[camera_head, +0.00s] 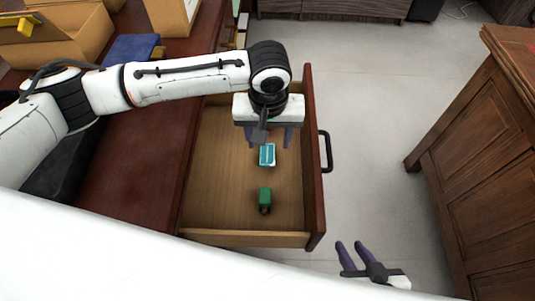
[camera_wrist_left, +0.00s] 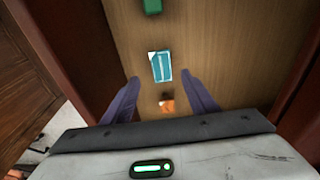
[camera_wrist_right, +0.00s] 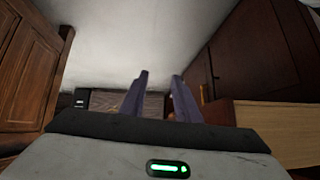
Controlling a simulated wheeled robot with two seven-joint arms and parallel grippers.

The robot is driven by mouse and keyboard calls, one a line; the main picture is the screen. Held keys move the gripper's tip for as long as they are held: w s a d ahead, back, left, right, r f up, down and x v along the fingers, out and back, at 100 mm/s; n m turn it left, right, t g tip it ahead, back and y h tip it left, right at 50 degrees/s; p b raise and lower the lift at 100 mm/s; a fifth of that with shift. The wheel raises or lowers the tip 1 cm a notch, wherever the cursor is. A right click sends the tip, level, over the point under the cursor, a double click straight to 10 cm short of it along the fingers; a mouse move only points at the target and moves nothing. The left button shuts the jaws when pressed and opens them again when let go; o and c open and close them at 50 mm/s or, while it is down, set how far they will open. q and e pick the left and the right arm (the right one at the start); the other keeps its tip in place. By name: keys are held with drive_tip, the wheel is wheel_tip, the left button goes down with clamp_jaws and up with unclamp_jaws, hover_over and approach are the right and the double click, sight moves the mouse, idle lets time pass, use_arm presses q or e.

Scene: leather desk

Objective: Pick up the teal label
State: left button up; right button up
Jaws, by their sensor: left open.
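The teal label (camera_head: 267,155) lies flat in the open drawer, a small teal rectangle with white markings. In the left wrist view the teal label (camera_wrist_left: 161,66) lies just beyond the fingertips, roughly centred between them. My left gripper (camera_head: 268,144) is open and empty above the drawer, its purple fingers on either side of the label's line. It also shows in the left wrist view (camera_wrist_left: 161,80). My right gripper (camera_head: 350,244) is outside the drawer, near its front right corner, with its fingers apart and nothing between them (camera_wrist_right: 160,75).
A green object (camera_head: 265,198) lies in the drawer nearer the camera. A small orange object (camera_wrist_left: 167,105) lies between the left fingers in the left wrist view. The drawer walls (camera_head: 314,180) and black handle (camera_head: 325,151) border the space. A wooden cabinet (camera_head: 485,150) stands right.

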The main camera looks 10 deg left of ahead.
sight(267, 154)
use_arm(q)
drive_tip(key=f, duration=0.1)
drive_tip(key=f+b, duration=0.1)
drive_tip(key=f, duration=0.3)
drive_tip(key=shift+w+a+f, duration=0.2)
drive_tip(key=shift+w+a, duration=0.05)
drive_tip(key=c, duration=1.1)
